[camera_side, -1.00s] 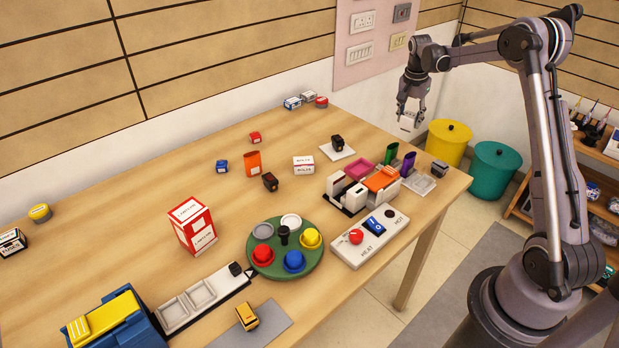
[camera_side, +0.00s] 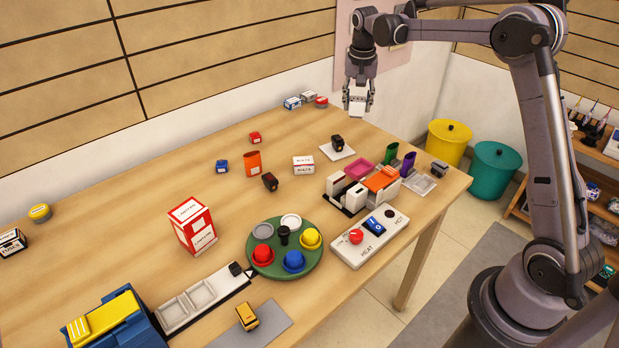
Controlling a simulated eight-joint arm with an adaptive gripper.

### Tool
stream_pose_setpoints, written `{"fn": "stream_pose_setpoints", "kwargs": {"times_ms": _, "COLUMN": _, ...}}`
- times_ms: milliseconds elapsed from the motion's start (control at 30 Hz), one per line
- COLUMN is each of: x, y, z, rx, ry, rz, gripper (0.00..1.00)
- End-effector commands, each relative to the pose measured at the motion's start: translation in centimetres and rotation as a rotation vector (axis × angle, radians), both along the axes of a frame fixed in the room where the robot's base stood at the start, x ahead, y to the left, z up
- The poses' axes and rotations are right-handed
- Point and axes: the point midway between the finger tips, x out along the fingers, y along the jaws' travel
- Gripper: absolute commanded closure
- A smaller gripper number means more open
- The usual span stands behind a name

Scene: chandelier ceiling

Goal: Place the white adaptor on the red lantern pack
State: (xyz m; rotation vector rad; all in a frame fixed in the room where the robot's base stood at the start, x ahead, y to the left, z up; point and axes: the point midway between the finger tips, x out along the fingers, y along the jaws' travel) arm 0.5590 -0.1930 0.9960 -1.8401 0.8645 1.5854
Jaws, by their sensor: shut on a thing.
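My gripper (camera_side: 358,104) is shut on a small white block, the white adaptor (camera_side: 357,97). It holds the adaptor in the air above the back right part of the table. The red lantern pack (camera_side: 193,226) is a red and white box with printed labels. It stands upright on the table left of centre, well to the left of and nearer than my gripper. Its white top is bare.
A green round tray (camera_side: 316,262) with coloured knobs stands right of the pack. A white heat panel (camera_side: 370,237), an orange cup (camera_side: 252,163) and a white box (camera_side: 303,165) are also on the table (camera_side: 110,220). Bare wood surrounds the pack's left side.

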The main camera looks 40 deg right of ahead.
Motion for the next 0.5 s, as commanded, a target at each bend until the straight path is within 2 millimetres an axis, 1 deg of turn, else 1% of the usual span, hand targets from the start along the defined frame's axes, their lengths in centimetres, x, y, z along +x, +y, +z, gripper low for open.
{"fn": "stream_pose_setpoints", "kwargs": {"times_ms": 33, "x": 0.9, "y": 2.5, "z": 0.5, "rx": 0.000, "ry": 0.000, "rz": 0.056, "gripper": 0.90}}
{"fn": "stream_pose_setpoints", "kwargs": {"times_ms": 167, "x": 2.6, "y": 8.2, "z": 1.5, "rx": 0.000, "ry": 0.000, "rz": 0.188, "gripper": 0.90}}
{"fn": "stream_pose_setpoints", "kwargs": {"times_ms": 200, "x": 3.0, "y": 10.0, "z": 1.9, "rx": 0.000, "ry": 0.000, "rz": 0.230, "gripper": 0.90}}
{"fn": "stream_pose_setpoints", "kwargs": {"times_ms": 267, "x": 3.5, "y": 12.7, "z": 2.4, "rx": 0.000, "ry": 0.000, "rz": 0.290, "gripper": 0.90}}
{"fn": "stream_pose_setpoints", "kwargs": {"times_ms": 300, "x": 3.8, "y": 14.6, "z": 2.7, "rx": -0.001, "ry": -0.001, "rz": 0.331, "gripper": 0.90}}
{"fn": "stream_pose_setpoints", "kwargs": {"times_ms": 333, "x": 3.9, "y": 16.0, "z": 3.0, "rx": -0.001, "ry": 0.000, "rz": 0.362, "gripper": 0.90}}
{"fn": "stream_pose_setpoints", "kwargs": {"times_ms": 467, "x": 4.1, "y": 21.9, "z": 4.0, "rx": -0.001, "ry": -0.001, "rz": 0.493, "gripper": 0.90}}
{"fn": "stream_pose_setpoints", "kwargs": {"times_ms": 500, "x": 4.1, "y": 23.8, "z": 4.4, "rx": -0.001, "ry": -0.001, "rz": 0.534, "gripper": 0.90}}
